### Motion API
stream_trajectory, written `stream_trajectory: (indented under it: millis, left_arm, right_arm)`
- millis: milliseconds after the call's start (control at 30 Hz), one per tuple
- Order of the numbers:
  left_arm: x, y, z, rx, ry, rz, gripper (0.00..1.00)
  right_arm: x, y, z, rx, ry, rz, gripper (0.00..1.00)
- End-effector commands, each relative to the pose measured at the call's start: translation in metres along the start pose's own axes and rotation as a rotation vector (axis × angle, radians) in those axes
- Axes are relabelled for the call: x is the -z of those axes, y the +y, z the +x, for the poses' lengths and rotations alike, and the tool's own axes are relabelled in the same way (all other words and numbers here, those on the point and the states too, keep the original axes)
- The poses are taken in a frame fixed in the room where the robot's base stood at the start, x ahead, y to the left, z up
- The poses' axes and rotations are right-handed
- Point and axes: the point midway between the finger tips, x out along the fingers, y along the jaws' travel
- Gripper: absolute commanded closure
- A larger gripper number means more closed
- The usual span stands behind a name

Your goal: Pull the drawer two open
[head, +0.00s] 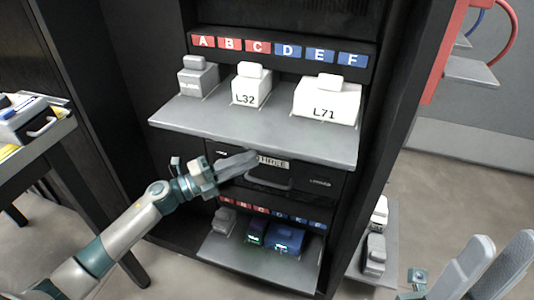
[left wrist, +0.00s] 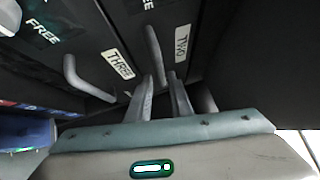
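The drawer labelled TWO (left wrist: 190,62) is a dark front with a grey bar handle (left wrist: 152,45) in the left wrist view; in the head view the shelf above hides it. My left gripper (left wrist: 161,77) is at this handle, its two fingertips apart with the handle's near end between them. I see no clear sign that they clamp it. In the head view the left gripper (head: 250,158) reaches under the shelf's front edge, beside the THREE label. The drawer appears closed. My right gripper (head: 505,240) is at the lower right with its fingers apart and empty.
The drawer labelled THREE (head: 315,182), with its own handle (left wrist: 72,80), is just below. A grey shelf (head: 190,112) with several labelled boxes juts out above. A lower shelf (head: 225,250) holds small devices. A side table (head: 40,140) stands at the left.

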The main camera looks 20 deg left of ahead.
Motion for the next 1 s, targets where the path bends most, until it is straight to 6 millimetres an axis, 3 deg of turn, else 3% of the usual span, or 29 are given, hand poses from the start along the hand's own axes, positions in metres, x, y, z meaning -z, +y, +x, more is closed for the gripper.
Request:
stream_trajectory:
  millis: [200, 400, 833, 933, 1000]
  left_arm:
    - [0.000, -0.001, 0.037, 0.002, 0.001, 0.003, 0.81]
    - [0.000, 0.000, 0.057, 0.000, 0.001, 0.001, 0.81]
    - [0.000, 0.000, 0.063, 0.000, 0.000, 0.000, 0.81]
    - [0.000, 0.000, 0.063, 0.000, 0.000, 0.000, 1.00]
    - [0.000, 0.000, 0.063, 0.000, 0.000, 0.000, 1.00]
  right_arm:
    - [-0.002, -0.001, -0.001, -0.006, 0.003, 0.007, 0.69]
    - [-0.002, -0.001, 0.002, -0.009, 0.018, 0.007, 0.69]
    - [-0.002, -0.001, 0.002, -0.007, 0.014, 0.007, 0.69]
    - [-0.002, -0.001, 0.001, -0.003, 0.012, 0.007, 0.69]
    - [-0.003, -0.001, 0.001, 0.000, 0.010, 0.006, 0.69]
